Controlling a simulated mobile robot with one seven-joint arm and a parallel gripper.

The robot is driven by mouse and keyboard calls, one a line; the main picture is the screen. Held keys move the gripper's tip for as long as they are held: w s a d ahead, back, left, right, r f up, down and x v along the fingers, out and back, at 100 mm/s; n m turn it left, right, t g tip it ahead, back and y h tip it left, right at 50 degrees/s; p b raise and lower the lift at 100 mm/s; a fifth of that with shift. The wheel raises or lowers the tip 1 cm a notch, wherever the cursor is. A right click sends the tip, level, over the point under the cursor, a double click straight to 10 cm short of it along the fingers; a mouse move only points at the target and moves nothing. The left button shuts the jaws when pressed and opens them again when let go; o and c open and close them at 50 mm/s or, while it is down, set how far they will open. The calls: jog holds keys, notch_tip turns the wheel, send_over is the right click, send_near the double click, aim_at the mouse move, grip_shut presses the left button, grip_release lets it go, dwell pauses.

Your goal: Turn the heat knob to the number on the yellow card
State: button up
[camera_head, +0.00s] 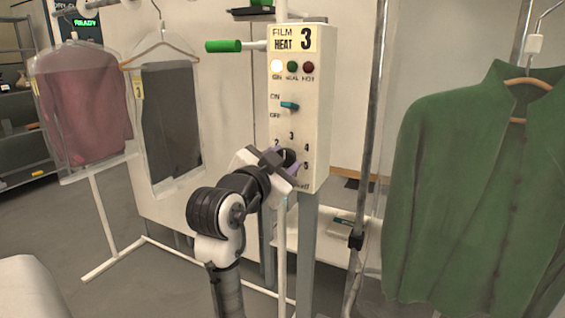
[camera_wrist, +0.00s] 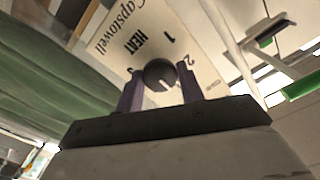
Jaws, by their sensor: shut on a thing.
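The yellow card (camera_head: 295,40) at the top of the white control box (camera_head: 320,100) reads FILM HEAT 3. The dark round heat knob (camera_head: 289,157) is low on the box, with numbers 2 to 5 showing around it. My gripper (camera_head: 284,163) is at the knob and partly covers it. In the wrist view the purple fingers of my gripper (camera_wrist: 160,78) are shut on the knob (camera_wrist: 158,70), one on each side. The knob's pale mark points down and slightly right there. The number it faces is hidden by my gripper, so I cannot tell its exact setting.
Above the knob are a teal on/off switch (camera_head: 289,106) and three lamps (camera_head: 292,66). A green-handled lever (camera_head: 223,46) sticks out left of the box. A green shirt (camera_head: 475,190) hangs at right beside a metal post (camera_head: 373,130). Bagged garments (camera_head: 170,115) hang at left.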

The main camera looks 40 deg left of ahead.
jog(key=o, duration=1)
jog(key=b+v, duration=0.1)
jog(key=v, duration=1.3)
jog(key=shift+a+b, duration=0.1)
jog(key=shift+b, duration=0.25)
jog(key=shift+w, duration=0.1)
